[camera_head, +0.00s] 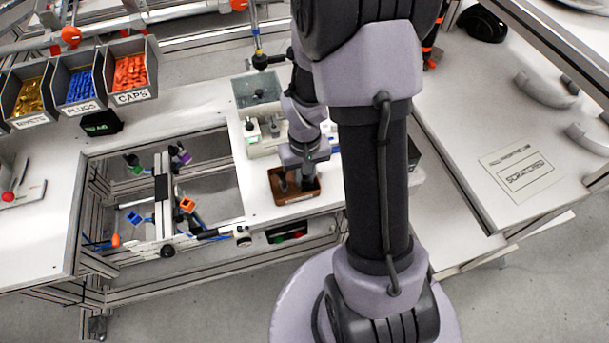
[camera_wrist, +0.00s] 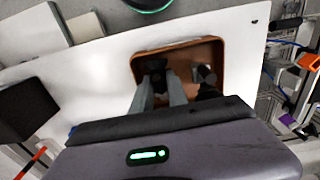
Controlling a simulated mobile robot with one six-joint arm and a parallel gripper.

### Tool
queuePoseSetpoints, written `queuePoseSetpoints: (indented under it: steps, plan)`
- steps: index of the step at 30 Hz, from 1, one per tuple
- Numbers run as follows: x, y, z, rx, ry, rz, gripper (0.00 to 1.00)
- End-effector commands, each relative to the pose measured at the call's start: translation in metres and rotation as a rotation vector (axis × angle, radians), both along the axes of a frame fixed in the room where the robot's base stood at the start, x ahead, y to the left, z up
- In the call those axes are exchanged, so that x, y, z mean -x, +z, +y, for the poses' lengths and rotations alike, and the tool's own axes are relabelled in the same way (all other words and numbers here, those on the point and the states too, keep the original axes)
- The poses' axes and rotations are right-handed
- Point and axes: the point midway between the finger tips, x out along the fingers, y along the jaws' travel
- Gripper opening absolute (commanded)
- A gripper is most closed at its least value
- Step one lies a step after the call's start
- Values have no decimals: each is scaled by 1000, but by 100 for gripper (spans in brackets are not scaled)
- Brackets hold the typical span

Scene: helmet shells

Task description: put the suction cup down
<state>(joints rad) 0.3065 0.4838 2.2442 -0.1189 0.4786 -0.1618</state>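A brown tray (camera_head: 294,200) stands at the front end of the white bench, under my gripper (camera_head: 297,170). In the wrist view the tray's rim (camera_wrist: 222,48) surrounds the fingertips. My gripper (camera_wrist: 160,78) points down into the tray, its two grey fingers drawn in on a dark piece (camera_wrist: 153,64), which looks like the suction cup. The fingers hide part of it, and I cannot tell whether it touches the tray floor. A second small grey and dark piece (camera_wrist: 206,74) stands in the tray to the right of the fingers.
Behind the tray is a pale fixture (camera_head: 262,135) with small knobs. Bins of rivets, plugs and caps (camera_head: 130,78) stand at the upper left. An open frame with coloured clips (camera_head: 165,200) lies to the left. A panel marked scratched (camera_head: 522,172) is on the right bench.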

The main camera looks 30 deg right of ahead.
Motion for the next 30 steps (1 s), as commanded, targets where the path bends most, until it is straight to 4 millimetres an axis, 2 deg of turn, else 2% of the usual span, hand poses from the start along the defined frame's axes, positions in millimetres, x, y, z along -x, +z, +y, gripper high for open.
queuePoseSetpoints:
  steps: [11, 14, 21, 24, 28, 30]
  plan:
    - [0, 4, 0, 0, 0, 0, 28]
    - [-1, 21, 0, 1, 1, -4, 28]
    - [-1, 91, 0, 1, -1, -4, 28]
    - [-1, 111, 0, 1, 1, -3, 28]
    - [0, 125, 1, 1, -1, -7, 28]
    - [1, 144, 10, 1, -8, -39, 28]
